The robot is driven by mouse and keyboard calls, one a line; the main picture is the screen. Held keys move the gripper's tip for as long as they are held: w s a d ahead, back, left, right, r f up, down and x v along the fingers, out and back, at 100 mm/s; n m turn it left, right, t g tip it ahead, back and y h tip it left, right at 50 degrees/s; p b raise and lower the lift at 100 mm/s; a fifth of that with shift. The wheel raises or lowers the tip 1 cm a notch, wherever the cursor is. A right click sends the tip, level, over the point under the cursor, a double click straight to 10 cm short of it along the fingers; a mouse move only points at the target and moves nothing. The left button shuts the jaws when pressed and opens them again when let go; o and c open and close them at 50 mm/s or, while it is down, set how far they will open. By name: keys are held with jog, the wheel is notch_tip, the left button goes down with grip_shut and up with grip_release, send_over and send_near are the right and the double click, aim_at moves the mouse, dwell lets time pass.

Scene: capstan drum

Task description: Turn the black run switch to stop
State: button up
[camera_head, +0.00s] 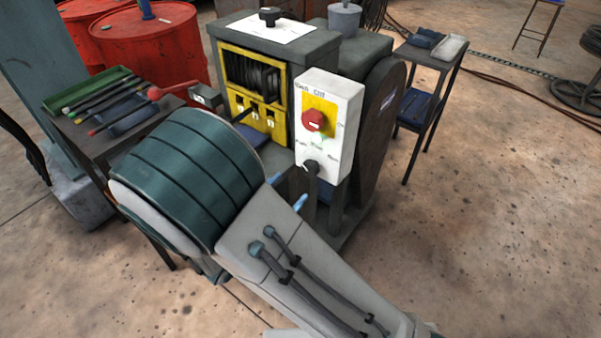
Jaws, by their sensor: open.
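A white control box (342,126) stands on the front of the machine. Its black run switch (311,165) sits low on the face, under small lettering that is hard to read; which way it points is too small to tell. A red knob (313,120) on a yellow plate sits above it. My gripper (287,191) is mostly hidden behind my own arm. Only two light blue fingertips show, spread apart, below and left of the switch. They look empty and apart from the switch.
The machine (268,50) has a yellow-framed front left of the box and a dark rounded guard (378,125) to the right. A side table (75,132) with tools stands left, near red drums (135,40). A small stand (440,58) stands back right.

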aim_at(308, 172)
jog(key=x, duration=0.7)
jog(key=shift+d, duration=0.15)
